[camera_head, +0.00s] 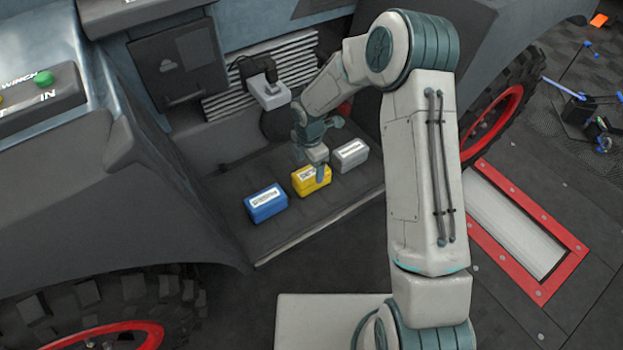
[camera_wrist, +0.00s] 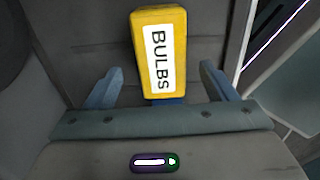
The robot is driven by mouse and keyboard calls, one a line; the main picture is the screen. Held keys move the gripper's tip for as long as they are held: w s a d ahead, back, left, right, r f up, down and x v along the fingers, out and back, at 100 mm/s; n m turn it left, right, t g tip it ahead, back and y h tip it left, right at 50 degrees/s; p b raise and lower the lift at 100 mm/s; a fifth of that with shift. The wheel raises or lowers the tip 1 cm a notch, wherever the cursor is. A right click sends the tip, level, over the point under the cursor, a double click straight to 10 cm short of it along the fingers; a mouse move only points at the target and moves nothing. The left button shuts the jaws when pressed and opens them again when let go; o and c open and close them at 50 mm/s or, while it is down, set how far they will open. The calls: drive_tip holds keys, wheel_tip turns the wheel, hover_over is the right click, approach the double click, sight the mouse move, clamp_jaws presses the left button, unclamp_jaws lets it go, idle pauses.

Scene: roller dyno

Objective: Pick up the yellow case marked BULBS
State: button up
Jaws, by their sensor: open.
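The yellow case (camera_head: 305,182) stands in the middle of a row of three cases on the dark sill of the vehicle. In the wrist view the yellow case (camera_wrist: 165,75) shows a white label reading BULBS. My gripper (camera_head: 320,165) is right over the yellow case and hides part of it in the head view. In the wrist view my gripper (camera_wrist: 160,85) is open, one finger on each side of the case's near part. Gaps show between the fingers and the case. I cannot tell how far down the fingers reach.
A blue case (camera_head: 265,203) lies to the left and a grey case (camera_head: 349,155) to the right, both close by. A white boxy device (camera_head: 268,92) hangs above them. A tyre with a red rim (camera_head: 492,120) stands at the right. The sill in front of the cases is clear.

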sight(311, 172)
drive_tip(key=shift+d+f+b, duration=0.15)
drive_tip(key=shift+f+b, duration=0.6)
drive_tip(key=shift+f, duration=0.8)
drive_tip(key=shift+d+f+b, duration=0.1)
drive_tip(key=shift+f+b, duration=0.6)
drive_tip(key=shift+f, duration=0.85)
drive_tip(key=shift+r, duration=0.1)
drive_tip(key=shift+c, duration=0.4)
drive_tip(key=shift+w, duration=0.1)
drive_tip(key=c, duration=1.1)
drive_tip(key=shift+r, duration=0.1)
drive_tip(key=shift+c, duration=0.2)
